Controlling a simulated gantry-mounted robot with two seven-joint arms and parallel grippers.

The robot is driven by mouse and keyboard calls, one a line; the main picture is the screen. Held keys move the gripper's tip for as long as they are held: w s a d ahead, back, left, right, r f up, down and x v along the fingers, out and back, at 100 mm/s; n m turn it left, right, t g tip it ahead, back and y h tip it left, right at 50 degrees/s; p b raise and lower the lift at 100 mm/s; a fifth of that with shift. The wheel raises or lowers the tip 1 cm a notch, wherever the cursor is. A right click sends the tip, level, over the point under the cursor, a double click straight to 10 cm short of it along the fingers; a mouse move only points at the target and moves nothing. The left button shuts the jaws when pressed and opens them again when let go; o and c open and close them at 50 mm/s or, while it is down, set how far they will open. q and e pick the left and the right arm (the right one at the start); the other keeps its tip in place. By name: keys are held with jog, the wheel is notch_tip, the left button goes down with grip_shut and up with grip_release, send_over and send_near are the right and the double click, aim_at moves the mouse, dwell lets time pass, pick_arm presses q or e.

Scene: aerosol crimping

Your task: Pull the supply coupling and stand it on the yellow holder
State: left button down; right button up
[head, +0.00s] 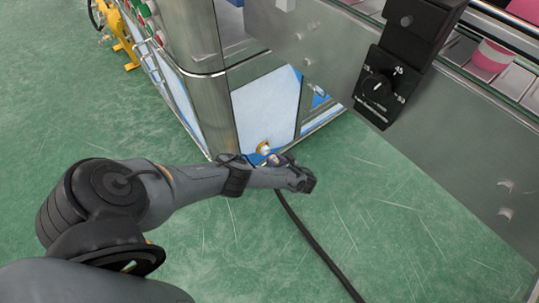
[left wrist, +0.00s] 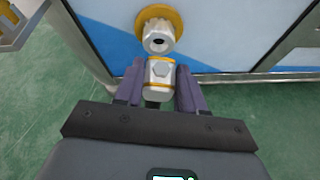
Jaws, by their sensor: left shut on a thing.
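My left gripper (head: 276,161) is low at the front of the metal machine. In the left wrist view its two dark fingers (left wrist: 161,88) are shut on the supply coupling (left wrist: 160,72), a pale metal piece with gold bands. The port (left wrist: 158,38), with a hex nut and a yellow ring, is on the panel just beyond the coupling. Its dark opening shows, and the coupling appears slightly apart from it. The port also shows in the head view (head: 263,147). A yellow-edged part (left wrist: 12,20) is cut off at the upper left; I cannot tell whether it is the yellow holder.
A black hose (head: 315,241) trails from beneath my left gripper across the green floor. The blue and white panel (head: 267,105) is close behind the gripper. A black dial box (head: 378,88) is at the upper right. Yellow fittings (head: 122,38) stand at the far left.

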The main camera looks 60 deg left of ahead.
pick_arm(q)
jog(key=shift+d, duration=0.15)
jog(key=shift+w+d, duration=0.15)
jog(key=shift+d, duration=0.6)
jog(key=shift+w+d, duration=0.1)
jog(key=shift+d, duration=0.65)
